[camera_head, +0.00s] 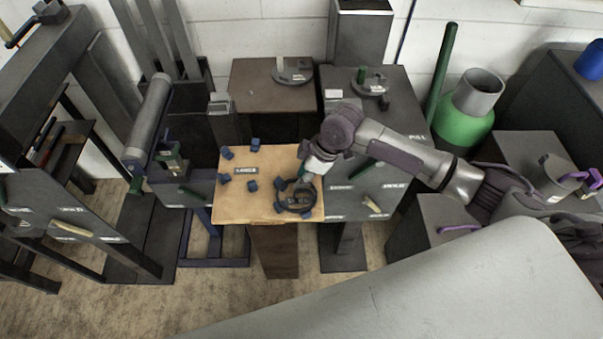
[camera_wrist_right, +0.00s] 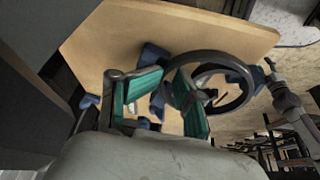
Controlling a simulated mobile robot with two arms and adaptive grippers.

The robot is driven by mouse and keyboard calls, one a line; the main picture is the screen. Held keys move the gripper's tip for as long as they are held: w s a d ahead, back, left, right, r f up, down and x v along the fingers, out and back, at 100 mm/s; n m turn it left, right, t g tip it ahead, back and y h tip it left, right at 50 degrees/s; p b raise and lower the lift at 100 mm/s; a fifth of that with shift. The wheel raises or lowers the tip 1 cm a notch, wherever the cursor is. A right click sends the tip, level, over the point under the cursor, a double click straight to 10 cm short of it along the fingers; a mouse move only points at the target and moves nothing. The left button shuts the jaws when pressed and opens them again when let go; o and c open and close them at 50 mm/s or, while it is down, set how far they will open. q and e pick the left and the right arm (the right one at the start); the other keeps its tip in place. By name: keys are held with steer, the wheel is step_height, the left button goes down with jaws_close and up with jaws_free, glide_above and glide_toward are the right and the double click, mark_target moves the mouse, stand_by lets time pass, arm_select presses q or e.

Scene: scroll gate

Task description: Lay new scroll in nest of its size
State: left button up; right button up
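The wooden board (camera_head: 237,205) carries two nests of blue blocks. The left nest (camera_head: 252,184) is empty around a label that seems to read LARGE. A dark ring-shaped scroll (camera_head: 309,203) is at the right nest, among blue blocks; that nest's label is hard to read. My right gripper (camera_head: 307,178) is over the ring's far side. In the right wrist view, its green finger pads (camera_wrist_right: 164,93) stand apart, one outside the dark ring (camera_wrist_right: 251,87) and one overlapping its opening. Whether the ring rests fully on the board is unclear. My left gripper is not in view.
A brown stand (camera_head: 250,85) and a grey cabinet (camera_head: 395,85) behind the board each bear a round grey piece. A roller (camera_head: 150,115) on a frame stands left. A green cylinder (camera_head: 466,120) stands right, behind my right arm. The board's left part has bare room.

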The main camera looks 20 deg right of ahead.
steer(key=shift+w+d+r, duration=0.15)
steer(key=shift+d+r, duration=0.15)
steer(key=shift+d, duration=0.15)
steer(key=v, duration=1.1)
steer(key=shift+s+a+r, duration=0.15)
steer(key=shift+s+a, duration=0.05)
steer(key=shift+a, duration=0.1)
